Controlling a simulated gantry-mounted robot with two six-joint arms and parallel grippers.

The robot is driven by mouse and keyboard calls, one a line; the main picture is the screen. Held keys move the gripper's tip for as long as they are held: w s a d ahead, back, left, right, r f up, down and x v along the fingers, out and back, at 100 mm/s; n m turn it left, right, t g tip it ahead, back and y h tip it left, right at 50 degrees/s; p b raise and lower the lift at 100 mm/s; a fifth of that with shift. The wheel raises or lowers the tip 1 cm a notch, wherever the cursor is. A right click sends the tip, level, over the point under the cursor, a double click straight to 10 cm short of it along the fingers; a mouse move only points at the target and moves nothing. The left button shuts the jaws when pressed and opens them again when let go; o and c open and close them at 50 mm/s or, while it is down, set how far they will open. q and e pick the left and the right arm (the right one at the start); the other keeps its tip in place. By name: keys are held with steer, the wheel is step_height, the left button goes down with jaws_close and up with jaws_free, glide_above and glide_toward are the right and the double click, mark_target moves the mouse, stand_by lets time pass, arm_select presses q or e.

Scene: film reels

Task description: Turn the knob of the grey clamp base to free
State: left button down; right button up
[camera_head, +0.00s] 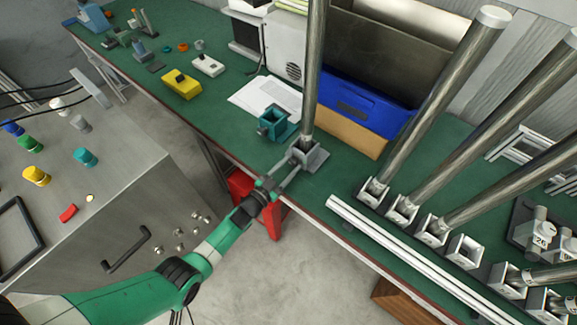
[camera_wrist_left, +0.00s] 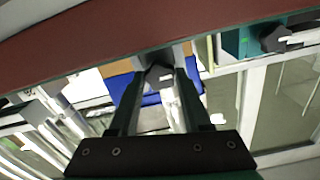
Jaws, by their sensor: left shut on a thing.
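The grey clamp base (camera_head: 314,160) stands near the front edge of the green bench, with a tall metal pole (camera_head: 312,80) upright in it. My left gripper (camera_head: 288,174) reaches in from the front left, and its fingertips meet the near side of this base. In the left wrist view the fingers (camera_wrist_left: 158,88) are shut on the dark knob (camera_wrist_left: 158,74) of the grey clamp base. The fingers hide the knob in the head view, and its turned position cannot be told. My right gripper is not in view.
A teal clamp base (camera_head: 274,124) stands just left of the grey one; its dark knob (camera_wrist_left: 275,38) shows in the left wrist view. A blue bin (camera_head: 360,103) sits behind. Several leaning poles in bases and white rails (camera_head: 400,250) lie right. A red stool (camera_head: 262,212) stands below.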

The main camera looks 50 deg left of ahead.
arm_select(q)
steer(key=shift+c, duration=1.8)
jaws_free()
steer(key=s+d+p, duration=0.1)
steer(key=s+p, duration=0.3)
steer(key=s, duration=0.7)
steer(key=shift+s+d, duration=0.2)
steer(key=shift+s, duration=0.1)
steer(key=shift+d, duration=0.1)
